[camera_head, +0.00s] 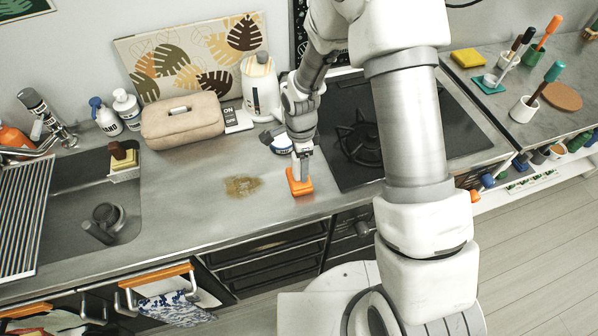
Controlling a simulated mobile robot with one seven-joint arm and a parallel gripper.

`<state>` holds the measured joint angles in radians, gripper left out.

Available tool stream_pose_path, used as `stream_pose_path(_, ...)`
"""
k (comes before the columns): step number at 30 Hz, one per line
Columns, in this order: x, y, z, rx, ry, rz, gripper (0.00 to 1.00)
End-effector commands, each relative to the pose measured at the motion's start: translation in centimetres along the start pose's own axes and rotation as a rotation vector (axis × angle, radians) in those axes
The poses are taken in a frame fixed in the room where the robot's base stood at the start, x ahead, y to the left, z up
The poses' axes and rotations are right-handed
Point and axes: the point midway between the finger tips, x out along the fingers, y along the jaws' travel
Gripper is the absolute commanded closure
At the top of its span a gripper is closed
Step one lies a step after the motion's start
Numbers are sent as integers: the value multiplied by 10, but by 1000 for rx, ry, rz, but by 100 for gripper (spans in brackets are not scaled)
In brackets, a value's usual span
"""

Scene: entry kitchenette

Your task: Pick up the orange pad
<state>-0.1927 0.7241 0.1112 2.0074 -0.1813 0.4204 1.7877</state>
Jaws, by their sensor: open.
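The orange pad (299,186) lies on the metal counter (180,212), near its front edge and just left of the black cooktop. It looks like a small orange block, with a whitish upright part above it that I cannot clearly tell from my fingers. My gripper (301,171) is right above the pad, pointing down, with its jaws open. The fingertips are at or very close to the pad; I cannot tell whether they touch it. My arm hides part of the cooktop.
A brown stain (242,186) marks the counter left of the pad. The black cooktop (345,170) is to the right, the sink (75,200) to the left.

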Motion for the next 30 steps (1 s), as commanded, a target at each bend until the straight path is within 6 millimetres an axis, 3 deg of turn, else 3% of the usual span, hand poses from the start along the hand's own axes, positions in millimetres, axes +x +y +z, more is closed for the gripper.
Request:
stream_pose_path(9,5,0,0,0,0,-2,22)
stream_pose_path(22,4,0,0,0,0,-1,100)
stream_pose_path(30,4,0,0,0,0,-2,100)
